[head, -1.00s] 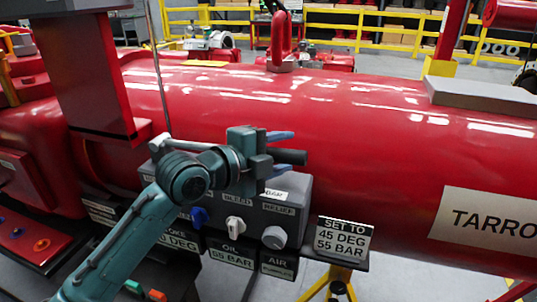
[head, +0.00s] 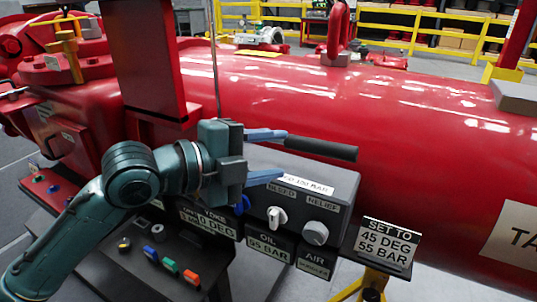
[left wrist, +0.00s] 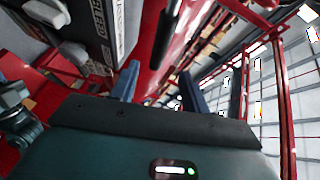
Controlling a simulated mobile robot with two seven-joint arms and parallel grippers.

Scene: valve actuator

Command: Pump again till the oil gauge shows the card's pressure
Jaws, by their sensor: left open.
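My left gripper (head: 284,154) is in the head view, above the grey control box (head: 330,188). Its two blue fingers are apart, pointing right; they also show in the left wrist view (left wrist: 160,88). A dark round pump handle (head: 325,149) sticks out to the right from near the upper finger. I cannot tell whether they touch. The oil gauge plate (head: 268,246) below the box seems to read 55 BAR, though its first digit is blurred. The white card (head: 387,243) reads SET TO 45 DEG 55 BAR. My right gripper is not in view.
The box carries a white bleed knob (head: 277,217) and a grey relief knob (head: 315,233). The large red cylinder (head: 400,120) runs behind. A red upright post (head: 148,60) stands left of the gripper. Coloured buttons (head: 170,266) sit on a dark panel below my arm.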

